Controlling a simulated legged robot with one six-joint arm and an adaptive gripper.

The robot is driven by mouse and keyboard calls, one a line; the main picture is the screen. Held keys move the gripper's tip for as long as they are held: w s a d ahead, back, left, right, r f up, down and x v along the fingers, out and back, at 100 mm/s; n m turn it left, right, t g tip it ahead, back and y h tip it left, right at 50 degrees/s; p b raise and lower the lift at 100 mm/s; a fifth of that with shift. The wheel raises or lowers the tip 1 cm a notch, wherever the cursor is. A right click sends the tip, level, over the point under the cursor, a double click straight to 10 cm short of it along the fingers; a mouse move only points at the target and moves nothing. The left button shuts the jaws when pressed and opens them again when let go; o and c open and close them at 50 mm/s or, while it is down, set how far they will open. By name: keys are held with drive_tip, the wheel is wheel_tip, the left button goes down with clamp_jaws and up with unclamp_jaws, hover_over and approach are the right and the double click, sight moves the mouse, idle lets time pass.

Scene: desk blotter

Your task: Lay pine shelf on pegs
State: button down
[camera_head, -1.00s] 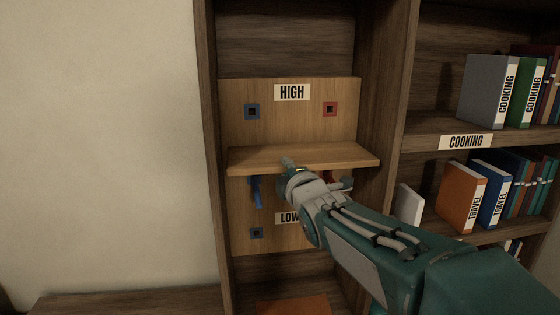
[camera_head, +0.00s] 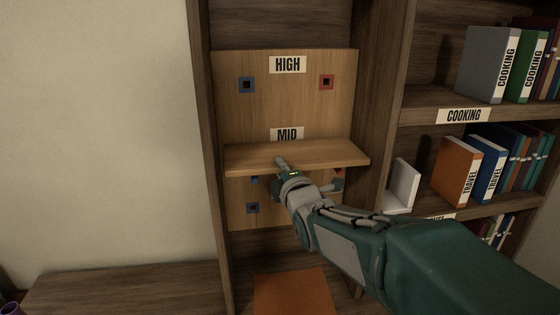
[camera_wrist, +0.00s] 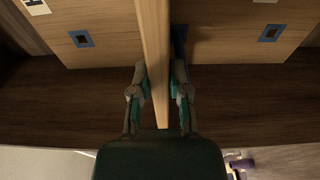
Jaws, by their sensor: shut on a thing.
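The pine shelf (camera_head: 310,153) is a light wooden board, held about level in front of the peg board (camera_head: 290,110), just below the MID label (camera_head: 287,135). My gripper (camera_head: 286,168) is shut on the middle of its front edge. In the wrist view the shelf (camera_wrist: 154,50) stands between my two fingers (camera_wrist: 158,88). A blue peg (camera_head: 255,180) shows under the shelf at left and a red peg (camera_head: 339,173) under it at right. The blue peg (camera_wrist: 179,38) is close beside the shelf's underside in the wrist view. I cannot tell whether the shelf touches the pegs.
Empty blue-framed sockets (camera_head: 247,85) and a red-framed socket (camera_head: 326,82) are on the board. The bookcase side walls (camera_head: 202,150) stand close at both shelf ends. An orange mat (camera_head: 292,292) lies below. Shelves of books (camera_head: 457,171) are at right.

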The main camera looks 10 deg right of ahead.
drive_tip(key=shift+f, duration=0.4)
idle(0.4)
drive_tip(key=c, duration=0.5)
unclamp_jaws()
drive_tip(key=shift+c, duration=0.2)
drive_tip(key=shift+f, duration=0.15)
drive_tip(key=shift+s, duration=0.1)
drive_tip(key=s+d+f+m+g+h, duration=0.1)
drive_tip(key=s+f+m+g, duration=0.2)
drive_tip(key=s+m, duration=0.3)
drive_tip(key=s+d+f+m+g, duration=0.1)
drive_tip(key=s+f+m+g, duration=0.3)
drive_tip(key=s, duration=0.9)
drive_tip(key=s+d+f+m+g+h, duration=0.1)
drive_tip(key=s+f+m+g, duration=0.3)
drive_tip(key=s+m, duration=0.5)
drive_tip(key=shift+s+d+m+g+h, duration=0.3)
drive_tip(key=shift+s+d+g, duration=0.3)
drive_tip(key=shift+s, duration=0.25)
